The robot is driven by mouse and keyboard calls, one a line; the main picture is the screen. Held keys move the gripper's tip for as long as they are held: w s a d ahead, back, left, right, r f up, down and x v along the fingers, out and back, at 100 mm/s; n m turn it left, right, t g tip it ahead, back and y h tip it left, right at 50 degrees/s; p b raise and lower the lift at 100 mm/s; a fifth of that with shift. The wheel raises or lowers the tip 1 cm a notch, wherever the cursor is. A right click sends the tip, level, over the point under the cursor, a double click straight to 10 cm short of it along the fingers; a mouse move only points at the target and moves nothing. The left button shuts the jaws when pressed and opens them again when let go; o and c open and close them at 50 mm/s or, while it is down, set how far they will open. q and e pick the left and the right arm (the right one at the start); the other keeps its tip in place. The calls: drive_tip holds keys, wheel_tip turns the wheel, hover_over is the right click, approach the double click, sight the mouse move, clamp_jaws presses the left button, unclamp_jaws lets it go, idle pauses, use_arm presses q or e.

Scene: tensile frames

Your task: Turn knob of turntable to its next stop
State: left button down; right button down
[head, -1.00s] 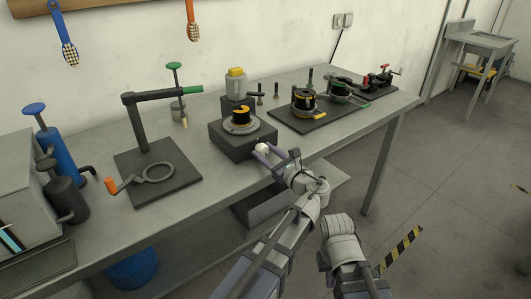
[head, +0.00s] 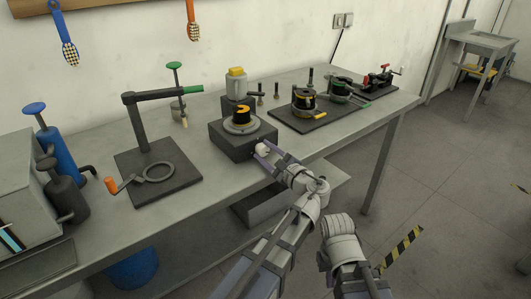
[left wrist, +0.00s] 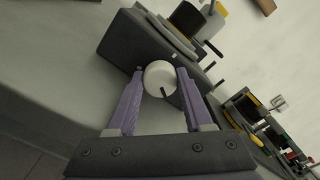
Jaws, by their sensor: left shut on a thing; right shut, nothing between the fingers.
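The turntable is a dark square box (head: 231,149) on the bench, with a grey disc (head: 257,124) on top. A black and orange round piece (head: 242,115) stands on the disc. The white round knob (head: 262,149) is on the box's front side. It also shows in the left wrist view (left wrist: 158,78), with a dark mark on its face. My left gripper (head: 264,150) is shut on the knob, with one purple finger on each side. In the left wrist view, both fingers (left wrist: 160,84) flank the knob. My right gripper is out of view.
A black stand with a green-tipped arm (head: 150,140) and an orange-handled crank (head: 110,185) stand to the left. A dark plate (head: 300,120) with clamps and small bolts lies to the right.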

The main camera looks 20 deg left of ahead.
idle(0.4)
use_arm(q)
drive_tip(key=shift+c, duration=1.5)
unclamp_jaws()
